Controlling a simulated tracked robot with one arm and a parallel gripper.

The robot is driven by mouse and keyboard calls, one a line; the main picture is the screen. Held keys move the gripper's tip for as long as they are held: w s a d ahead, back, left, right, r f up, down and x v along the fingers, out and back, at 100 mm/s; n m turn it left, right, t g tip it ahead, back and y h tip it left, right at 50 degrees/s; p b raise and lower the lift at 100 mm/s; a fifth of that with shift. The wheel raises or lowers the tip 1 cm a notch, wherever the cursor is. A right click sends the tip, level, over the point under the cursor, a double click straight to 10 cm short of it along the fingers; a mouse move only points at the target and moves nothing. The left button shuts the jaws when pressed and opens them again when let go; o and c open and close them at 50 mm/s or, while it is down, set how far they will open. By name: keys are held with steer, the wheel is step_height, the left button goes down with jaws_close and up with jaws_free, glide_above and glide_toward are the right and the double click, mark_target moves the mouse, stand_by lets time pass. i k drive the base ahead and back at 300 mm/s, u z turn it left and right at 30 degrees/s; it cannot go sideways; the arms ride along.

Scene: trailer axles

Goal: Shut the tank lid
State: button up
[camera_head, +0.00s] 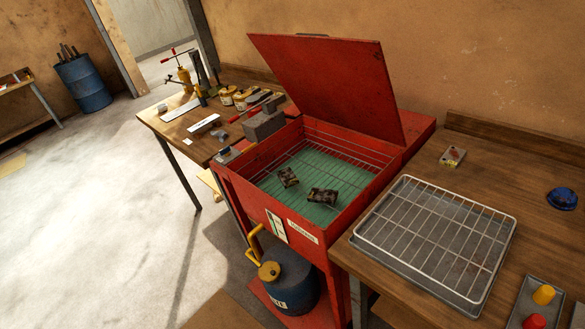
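The red tank (254,186) stands between two wooden benches in the head view. Its red lid (330,85) is raised, hinged at the back and leaning up toward the wall. Inside the tank are a wire rack and a green floor or liquid; I cannot tell which. Two dark, dirty parts (322,196) and (288,177) lie in there. My gripper does not show in this view.
On the right bench, a wire rack lies on a metal tray (436,241), close to the tank. The left bench (165,122) holds jars, tools and a grey block beside the tank. A blue can (287,282) with a yellow handle stands under the tank.

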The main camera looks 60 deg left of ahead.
mark_target(346, 83)
steer(key=k, duration=0.45)
steer(key=u, duration=1.2)
steer(key=i, duration=1)
steer(key=z, duration=0.05)
steer(key=k, duration=0.55)
steer(key=u, duration=0.35)
steer(key=i, duration=1.35)
steer(key=z, duration=0.6)
